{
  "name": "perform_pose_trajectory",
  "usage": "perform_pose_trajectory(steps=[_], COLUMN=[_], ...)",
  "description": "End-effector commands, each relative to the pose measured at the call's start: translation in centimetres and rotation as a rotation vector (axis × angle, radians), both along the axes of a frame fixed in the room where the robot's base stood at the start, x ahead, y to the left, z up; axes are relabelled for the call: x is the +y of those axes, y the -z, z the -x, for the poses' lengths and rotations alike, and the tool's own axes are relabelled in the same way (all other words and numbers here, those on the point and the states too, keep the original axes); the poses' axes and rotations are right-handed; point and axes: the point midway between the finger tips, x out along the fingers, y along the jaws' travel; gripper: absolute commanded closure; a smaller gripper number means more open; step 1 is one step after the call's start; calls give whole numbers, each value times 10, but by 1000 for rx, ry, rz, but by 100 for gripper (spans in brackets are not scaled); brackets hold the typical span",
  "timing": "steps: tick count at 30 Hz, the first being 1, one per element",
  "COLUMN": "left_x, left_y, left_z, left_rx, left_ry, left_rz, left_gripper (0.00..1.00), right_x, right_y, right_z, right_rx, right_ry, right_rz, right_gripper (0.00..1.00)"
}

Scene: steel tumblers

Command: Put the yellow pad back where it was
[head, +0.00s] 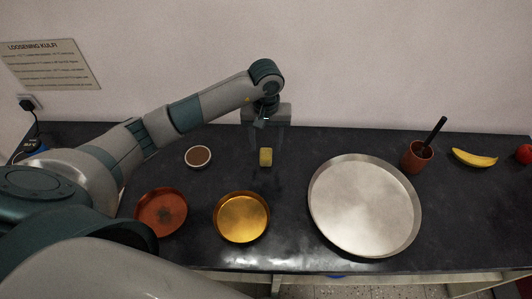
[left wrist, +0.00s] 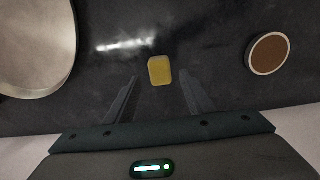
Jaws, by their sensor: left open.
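The yellow pad (head: 266,157) is a small block on the dark counter, right of the small brown-filled dish. It also shows in the left wrist view (left wrist: 160,70), lying just beyond my fingertips and between their lines. My left gripper (head: 267,150) points down above the counter close to the pad, with its fingers apart and nothing between them. In the left wrist view the two fingers of my left gripper (left wrist: 158,78) stand on either side of an empty gap. I do not see my right gripper.
A white-rimmed dish with brown contents (head: 198,156), a rust-coloured plate (head: 161,213), a golden pan (head: 242,217) and a large steel tray (head: 318,205) are on the counter. A terracotta cup (head: 413,158) with a dark stick, a banana (head: 474,158) and a red fruit (head: 524,154) stand at right.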

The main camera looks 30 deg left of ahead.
Motion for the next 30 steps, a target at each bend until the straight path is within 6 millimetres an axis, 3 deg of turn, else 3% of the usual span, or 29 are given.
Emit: perform_pose_trajectory(steps=[3,12,30], left_x=[1,0,0], left_y=[-19,-58,-66], left_z=[-1,-1,0], left_rx=[-5,-2,1], left_ry=[2,0,0], left_rz=[-2,-1,0], left_gripper=[51,51,51], right_x=[0,0,0], right_y=[13,25,26], right_z=[0,0,0], right_rx=[0,0,0], right_ry=[0,0,-1], right_rz=[0,0,0], right_gripper=[69,69,69])
